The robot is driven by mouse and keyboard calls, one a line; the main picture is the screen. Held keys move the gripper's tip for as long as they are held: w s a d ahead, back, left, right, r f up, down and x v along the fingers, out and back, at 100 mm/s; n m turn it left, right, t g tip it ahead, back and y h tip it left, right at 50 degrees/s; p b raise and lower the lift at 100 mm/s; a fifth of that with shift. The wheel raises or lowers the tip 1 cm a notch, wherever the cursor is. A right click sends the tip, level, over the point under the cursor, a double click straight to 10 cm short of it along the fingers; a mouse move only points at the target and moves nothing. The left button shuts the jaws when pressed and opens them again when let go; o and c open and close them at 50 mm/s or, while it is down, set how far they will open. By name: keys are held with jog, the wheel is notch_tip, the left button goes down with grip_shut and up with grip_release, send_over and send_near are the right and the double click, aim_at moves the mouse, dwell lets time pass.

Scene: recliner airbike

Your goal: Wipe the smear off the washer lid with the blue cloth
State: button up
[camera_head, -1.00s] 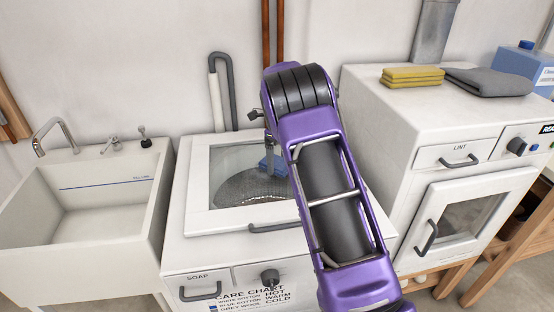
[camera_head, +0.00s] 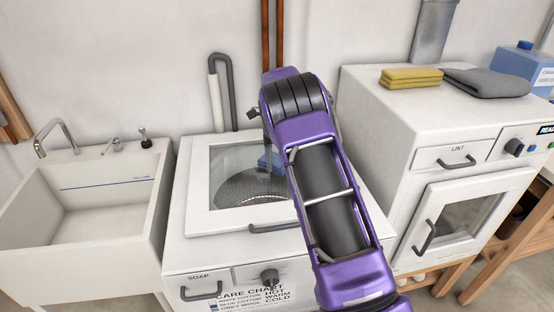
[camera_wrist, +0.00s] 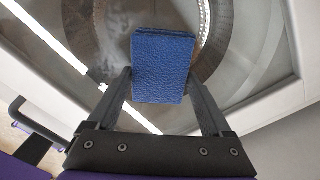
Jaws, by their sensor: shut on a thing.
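The washer lid (camera_head: 199,185) is shut, a white frame around a glass pane with the drum showing through. The blue cloth (camera_head: 268,161) is over the back right part of the glass, partly hidden by my arm. In the wrist view the blue cloth (camera_wrist: 163,55) is a folded rectangular pad. My gripper (camera_wrist: 159,82) is shut on it, a finger at each side. The cloth is at or just above the glass; contact is not clear. A faint cloudy brownish patch, possibly the smear, shows on the glass left of the cloth in the wrist view.
A sink (camera_head: 85,215) with a tap stands to the left. A dryer (camera_head: 400,130) stands to the right, with folded yellow cloths (camera_head: 411,77) and a grey cloth (camera_head: 488,82) on top. A handle (camera_head: 273,227) is at the lid's front edge.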

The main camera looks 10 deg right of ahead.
aim_at(269, 174)
jog(key=shift+w+f, duration=0.1)
jog(key=shift+w, duration=0.15)
jog(key=shift+s+a+b, duration=0.4)
jog(key=shift+s+a, duration=0.85)
jog(key=shift+s, duration=0.3)
jog(key=shift+s+a, duration=0.15)
jog(key=shift+s, duration=0.05)
jog(key=shift+w+p, duration=0.4)
jog(key=shift+w, duration=1.35)
jog(key=shift+s+b, duration=0.45)
jog(key=shift+s, duration=0.6)
jog(key=shift+s+b, duration=0.35)
jog(key=shift+s, duration=0.4)
jog(key=shift+w+p, duration=0.5)
jog(key=shift+p, duration=0.1)
jog(key=shift+w, duration=1.3)
